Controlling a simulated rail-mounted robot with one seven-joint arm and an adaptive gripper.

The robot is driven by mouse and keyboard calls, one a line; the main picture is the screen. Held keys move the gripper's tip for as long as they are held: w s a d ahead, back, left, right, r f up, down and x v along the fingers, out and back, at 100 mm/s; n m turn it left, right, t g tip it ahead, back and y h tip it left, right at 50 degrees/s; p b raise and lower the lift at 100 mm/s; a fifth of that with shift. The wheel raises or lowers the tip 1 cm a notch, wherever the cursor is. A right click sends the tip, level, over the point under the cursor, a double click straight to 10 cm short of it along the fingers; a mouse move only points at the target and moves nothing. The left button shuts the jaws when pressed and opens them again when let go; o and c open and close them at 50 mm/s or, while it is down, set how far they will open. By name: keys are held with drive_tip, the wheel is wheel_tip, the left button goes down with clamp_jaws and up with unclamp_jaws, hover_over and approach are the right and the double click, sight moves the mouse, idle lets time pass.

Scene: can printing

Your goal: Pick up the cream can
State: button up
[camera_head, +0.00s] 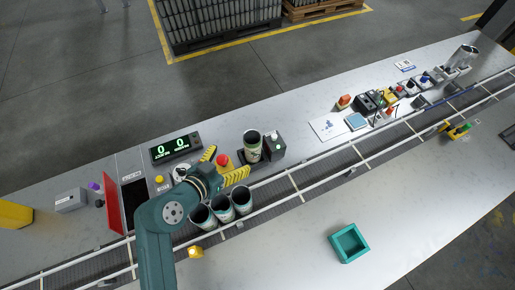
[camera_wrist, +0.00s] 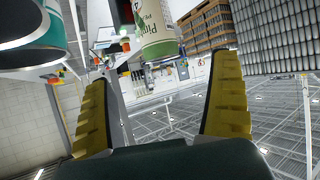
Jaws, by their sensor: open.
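The cream can (camera_head: 252,148) stands upright with its open top showing, beside a small dark box with a green button. In the wrist view the cream can (camera_wrist: 157,28), with dark lettering and a green band, shows at the top between and beyond the fingers. My gripper (camera_head: 222,165) has yellow fingers spread apart and lies just left of the can. In the wrist view my gripper (camera_wrist: 160,68) is open with nothing between its fingers. The exact gap to the can is hard to judge.
Several dark open cans (camera_head: 222,208) stand in a group on the conveyor (camera_head: 285,190), close below my gripper. A teal-rimmed can (camera_wrist: 28,45) fills the wrist view's upper left. A red button (camera_head: 223,160) and a counter display (camera_head: 175,147) are nearby. A teal tray (camera_head: 335,257) sits at lower right.

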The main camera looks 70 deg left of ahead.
sight(252, 139)
drive_tip(key=x, duration=0.6)
drive_tip(key=shift+w+a, duration=0.2)
drive_tip(key=shift+w, duration=0.1)
drive_tip(key=x, duration=0.3)
drive_tip(key=r+x, duration=0.1)
drive_tip(key=x, duration=0.1)
drive_tip(key=shift+w+a+f, duration=0.1)
drive_tip(key=shift+w+f, duration=0.05)
drive_tip(key=shift+w, duration=0.3)
drive_tip(key=c, duration=0.9)
drive_tip(key=shift+c, duration=0.2)
